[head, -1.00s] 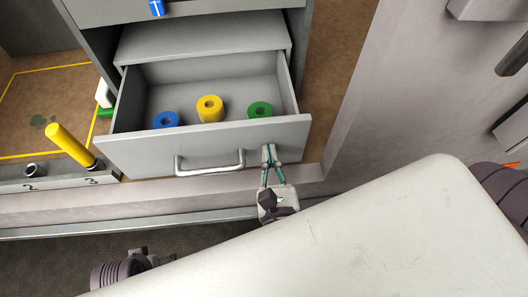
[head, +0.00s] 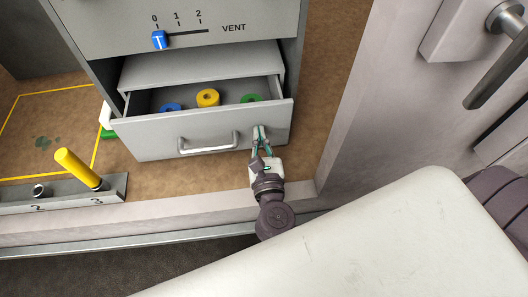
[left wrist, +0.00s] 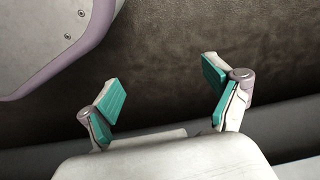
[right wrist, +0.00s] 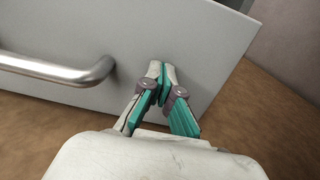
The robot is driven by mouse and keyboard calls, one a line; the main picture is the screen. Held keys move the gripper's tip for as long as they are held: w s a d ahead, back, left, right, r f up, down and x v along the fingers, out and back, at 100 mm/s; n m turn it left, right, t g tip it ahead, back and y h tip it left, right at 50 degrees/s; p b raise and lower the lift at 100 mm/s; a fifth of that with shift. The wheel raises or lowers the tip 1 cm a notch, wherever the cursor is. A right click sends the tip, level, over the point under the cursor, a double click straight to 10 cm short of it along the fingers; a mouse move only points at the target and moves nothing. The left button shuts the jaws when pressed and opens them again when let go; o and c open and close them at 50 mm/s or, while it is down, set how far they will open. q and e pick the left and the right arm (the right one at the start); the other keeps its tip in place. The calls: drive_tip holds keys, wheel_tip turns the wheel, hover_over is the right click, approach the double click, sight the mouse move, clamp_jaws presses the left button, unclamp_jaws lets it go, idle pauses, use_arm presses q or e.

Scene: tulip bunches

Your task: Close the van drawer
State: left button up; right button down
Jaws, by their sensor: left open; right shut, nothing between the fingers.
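The van drawer (head: 150,143) is a grey box partly pulled out of the cabinet, with a silver bar handle (head: 208,146) on its front. Blue, yellow (head: 207,97) and green rolls lie inside it, partly hidden by the front panel. My right gripper (head: 258,130) is shut and empty, its fingertips at the right part of the drawer front, right of the handle. In the right wrist view its fingertips (right wrist: 160,68) meet the grey panel beside the handle (right wrist: 60,68). My left gripper (left wrist: 165,85) is open and empty over a dark floor, seen only in the left wrist view.
The cabinet (head: 100,30) above has a blue vent slider (head: 159,40). A yellow cylinder (head: 77,168) leans from a numbered grey rack (head: 65,197) at left. A door with a dark handle (head: 495,70) stands at right.

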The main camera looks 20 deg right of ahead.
drive_tip(key=p+x, duration=0.1)
drive_tip(key=x, duration=0.8)
drive_tip(key=shift+w, duration=0.1)
use_arm(q)
drive_tip(key=s+f, duration=0.5)
drive_tip(key=shift+a+f, duration=0.15)
drive_tip(key=shift+a, duration=0.15)
use_arm(e)
drive_tip(key=shift+d+r, duration=0.1)
drive_tip(key=shift+r, duration=0.1)
